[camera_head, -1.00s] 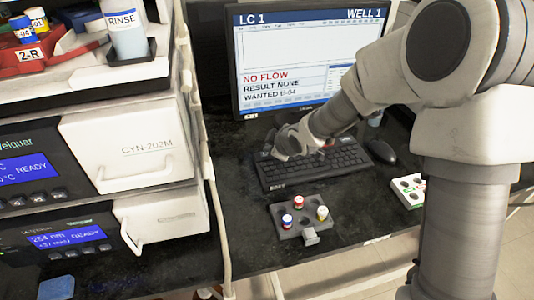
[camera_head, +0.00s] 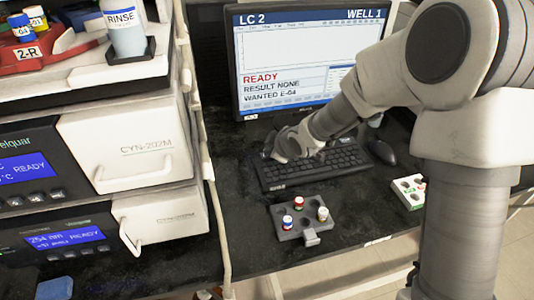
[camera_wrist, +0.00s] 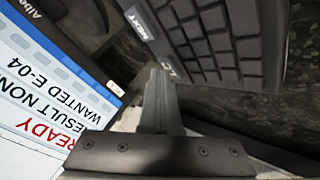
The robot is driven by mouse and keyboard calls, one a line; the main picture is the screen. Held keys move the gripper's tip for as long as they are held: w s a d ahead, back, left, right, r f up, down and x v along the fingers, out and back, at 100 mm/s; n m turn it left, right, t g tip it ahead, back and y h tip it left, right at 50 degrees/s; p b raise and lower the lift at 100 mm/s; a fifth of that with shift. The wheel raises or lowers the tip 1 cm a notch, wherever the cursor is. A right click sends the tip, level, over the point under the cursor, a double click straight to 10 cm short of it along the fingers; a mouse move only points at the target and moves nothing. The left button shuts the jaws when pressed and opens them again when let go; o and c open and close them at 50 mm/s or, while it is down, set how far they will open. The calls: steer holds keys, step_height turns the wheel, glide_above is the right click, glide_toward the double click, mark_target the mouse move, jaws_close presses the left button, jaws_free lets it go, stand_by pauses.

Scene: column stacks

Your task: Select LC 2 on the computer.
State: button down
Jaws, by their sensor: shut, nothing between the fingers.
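The computer monitor (camera_head: 300,62) stands at the back of the dark bench. Its screen reads LC 2, WELL 1, READY, RESULT NONE and WANTED E-04. The keyboard (camera_head: 330,166) lies on the bench in front of it. My gripper (camera_head: 278,150) is at the keyboard's left end; my own arm hides part of the screen and keys. In the wrist view my gripper (camera_wrist: 168,72) is shut with nothing in it, its tip close to a labelled key at the edge of the keyboard (camera_wrist: 215,40). I cannot tell whether it touches the key.
A grey vial rack (camera_head: 287,221) with several capped vials stands in front of the keyboard. A mouse (camera_head: 382,152) and a white rack (camera_head: 408,190) are at the right. Stacked instruments (camera_head: 130,145) with handles fill the left, beside a pale upright tube.

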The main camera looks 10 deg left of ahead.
steer(key=shift+r+p, duration=0.45)
steer(key=shift+r, duration=0.25)
step_height(320, 180, up, 5)
steer(key=p, duration=0.4)
stand_by(1.6)
